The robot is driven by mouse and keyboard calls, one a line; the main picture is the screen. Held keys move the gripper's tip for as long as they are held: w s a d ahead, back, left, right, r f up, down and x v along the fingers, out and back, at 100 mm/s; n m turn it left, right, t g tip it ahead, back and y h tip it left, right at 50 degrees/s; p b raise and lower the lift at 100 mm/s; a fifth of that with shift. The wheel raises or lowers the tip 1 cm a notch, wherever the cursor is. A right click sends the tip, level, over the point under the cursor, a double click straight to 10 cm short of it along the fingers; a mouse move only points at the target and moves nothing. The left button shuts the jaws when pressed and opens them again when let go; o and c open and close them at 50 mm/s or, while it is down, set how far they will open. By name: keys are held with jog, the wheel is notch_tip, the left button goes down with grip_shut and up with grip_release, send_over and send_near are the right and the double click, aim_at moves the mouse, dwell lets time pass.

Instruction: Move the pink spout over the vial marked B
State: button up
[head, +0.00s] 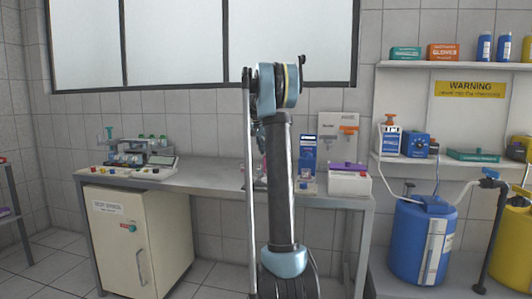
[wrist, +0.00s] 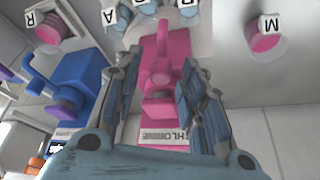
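In the wrist view the pink spout (wrist: 163,62) is in the middle, on a pink body with a base label that seems to read chlorine. My gripper (wrist: 160,72) is open, with a finger on each side of the pink part; I cannot tell whether either finger touches it. Pale blue vials with letter tags are at the top edge. One tag (wrist: 109,15) reads A; another tag (wrist: 187,2), cut off by the edge, may read B or R. In the head view my arm hides most of this spot; a sliver of pink shows beside it.
In the wrist view a blue device (wrist: 65,85) stands left of the gripper. In the head view a white box with a purple top (head: 348,181) stands on the bench (head: 215,181), right of my arm.

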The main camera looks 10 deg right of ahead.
jog(key=v, duration=1.2)
jog(key=shift+w, duration=0.1)
